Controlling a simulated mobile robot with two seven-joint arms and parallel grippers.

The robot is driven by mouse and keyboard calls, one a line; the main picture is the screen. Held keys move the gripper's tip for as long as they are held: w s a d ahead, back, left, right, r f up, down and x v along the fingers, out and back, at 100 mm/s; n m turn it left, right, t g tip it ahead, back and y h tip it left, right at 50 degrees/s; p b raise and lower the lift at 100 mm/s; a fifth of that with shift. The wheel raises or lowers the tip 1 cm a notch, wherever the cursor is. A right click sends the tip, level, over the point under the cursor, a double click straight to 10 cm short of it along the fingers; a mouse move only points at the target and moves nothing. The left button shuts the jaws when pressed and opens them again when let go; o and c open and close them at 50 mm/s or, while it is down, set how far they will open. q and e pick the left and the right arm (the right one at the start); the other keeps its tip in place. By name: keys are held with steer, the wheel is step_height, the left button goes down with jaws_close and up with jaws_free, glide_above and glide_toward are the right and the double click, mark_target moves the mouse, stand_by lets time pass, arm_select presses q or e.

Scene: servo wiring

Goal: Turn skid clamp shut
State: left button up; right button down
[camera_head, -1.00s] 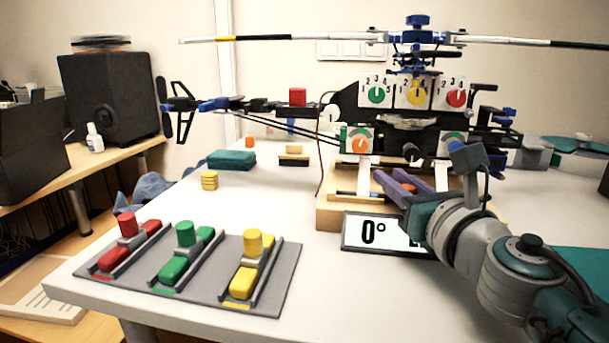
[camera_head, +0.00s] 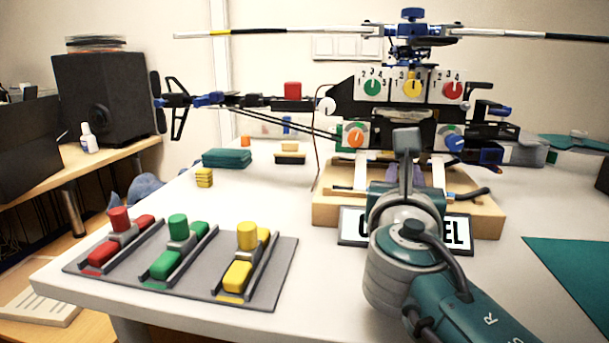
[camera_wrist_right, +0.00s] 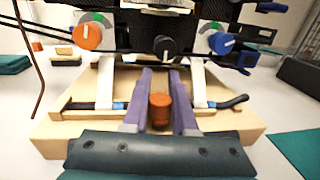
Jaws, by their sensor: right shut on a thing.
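In the right wrist view, my right gripper's purple fingers (camera_wrist_right: 161,80) reach over the wooden base (camera_wrist_right: 75,118) below the model helicopter (camera_wrist_right: 130,35). They are shut on an orange-brown cylindrical knob (camera_wrist_right: 160,110), which shows between them. A dark bar with blue sleeves (camera_wrist_right: 118,105) crosses the white skid legs (camera_wrist_right: 197,85) and ends in a bent black handle (camera_wrist_right: 233,102) at the right. I cannot tell which part is the clamp itself. In the head view my wrist hides the knob and most of the fingers. My left gripper is not in view.
A sign (camera_head: 352,225) before the base is partly covered by my wrist. Orange (camera_head: 355,135) and blue (camera_head: 455,142) dial knobs sit above the skids. A grey board (camera_head: 200,285) with red, green and yellow sliders lies left. The table between is clear.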

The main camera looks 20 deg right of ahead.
steer(key=shift+d+m+g+h, duration=0.1)
steer(key=shift+m+g+h, duration=0.4)
steer(key=shift+h, duration=0.1)
steer(key=c, duration=1)
jaws_free()
steer(key=shift+s, duration=0.1)
steer(key=p+v, duration=0.1)
steer(key=v, duration=0.9)
steer(key=shift+d, duration=0.1)
